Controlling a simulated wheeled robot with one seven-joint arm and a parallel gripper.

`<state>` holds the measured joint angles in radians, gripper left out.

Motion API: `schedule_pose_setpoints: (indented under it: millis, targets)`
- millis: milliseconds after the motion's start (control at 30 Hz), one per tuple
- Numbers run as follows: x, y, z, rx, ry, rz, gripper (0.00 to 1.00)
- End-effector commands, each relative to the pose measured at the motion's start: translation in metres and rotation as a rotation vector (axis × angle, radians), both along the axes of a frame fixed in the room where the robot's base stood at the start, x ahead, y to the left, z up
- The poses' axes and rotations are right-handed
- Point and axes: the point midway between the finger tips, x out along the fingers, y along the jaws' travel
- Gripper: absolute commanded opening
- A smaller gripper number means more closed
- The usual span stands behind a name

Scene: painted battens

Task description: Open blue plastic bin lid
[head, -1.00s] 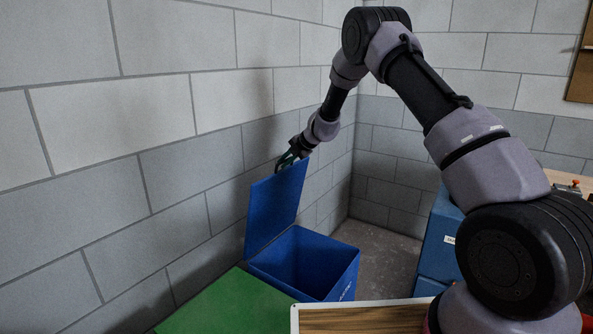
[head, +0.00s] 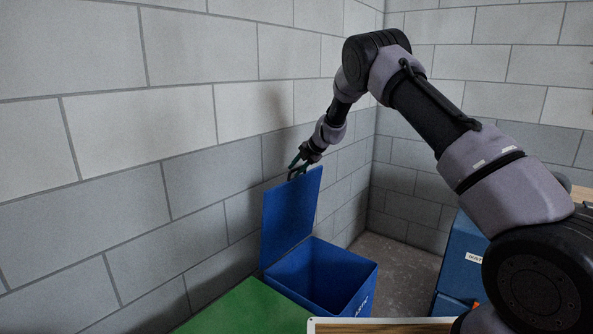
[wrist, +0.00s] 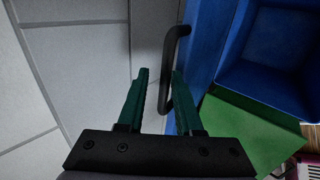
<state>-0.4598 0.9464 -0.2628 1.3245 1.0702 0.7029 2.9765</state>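The blue plastic bin (head: 345,289) stands near the wall with its lid (head: 290,218) raised, close to upright, so the empty-looking inside shows. In the wrist view the lid's edge (wrist: 204,45) and the bin (wrist: 275,45) are at the right. A black bar handle (wrist: 171,62) is on the lid. My gripper (wrist: 160,75) is open, its green fingers apart, with the handle between them and closer to the right finger. In the head view my gripper (head: 297,166) is at the lid's top edge. Whether a finger touches the handle I cannot tell.
A grey block wall (head: 120,150) runs close behind the lid. A green surface (head: 250,310) adjoins the bin at the front left. A blue labelled container (head: 462,262) stands at the right. Bare floor (head: 400,262) lies between it and the bin.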

Motion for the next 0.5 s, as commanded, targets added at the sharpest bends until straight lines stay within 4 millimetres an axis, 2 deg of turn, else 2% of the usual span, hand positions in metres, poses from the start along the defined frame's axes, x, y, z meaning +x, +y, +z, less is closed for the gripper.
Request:
schedule_pose_setpoints:
  millis: [33,500]
  targets:
    - [-0.0014,-0.0012,-0.0044,-0.004,0.005,0.000,0.45]
    - [-0.0026,-0.0022,-0.0061,-0.007,0.008,0.001,0.45]
